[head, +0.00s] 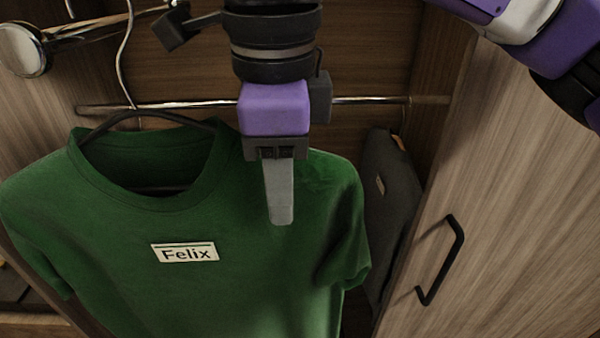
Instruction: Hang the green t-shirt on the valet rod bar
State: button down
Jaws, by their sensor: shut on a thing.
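The green t-shirt (120,225), with a "Felix" label, is on a dark hanger (150,116) and faces me. The hanger's thin metal hook (121,65) rises past the valet rod bar (95,28), a chrome bar with a round end knob at top left. My gripper (279,205) points down at the shirt's right shoulder, with one grey finger in front of the cloth. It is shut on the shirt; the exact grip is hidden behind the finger.
A chrome closet rail (375,101) crosses behind the shirt. A dark grey garment (388,195) hangs at the right of the shirt. A wooden door (510,190) with a black handle (443,260) stands at the right. Closet panels are close at both sides.

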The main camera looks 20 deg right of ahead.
jog(key=shift+w+a+f+b, duration=0.15)
jog(key=shift+a+f+b, duration=0.2)
jog(key=shift+f+b, duration=0.3)
jog(key=shift+w+a+f+b, duration=0.1)
jog(key=shift+a+f+b, duration=0.25)
jog(key=shift+f+b, duration=0.2)
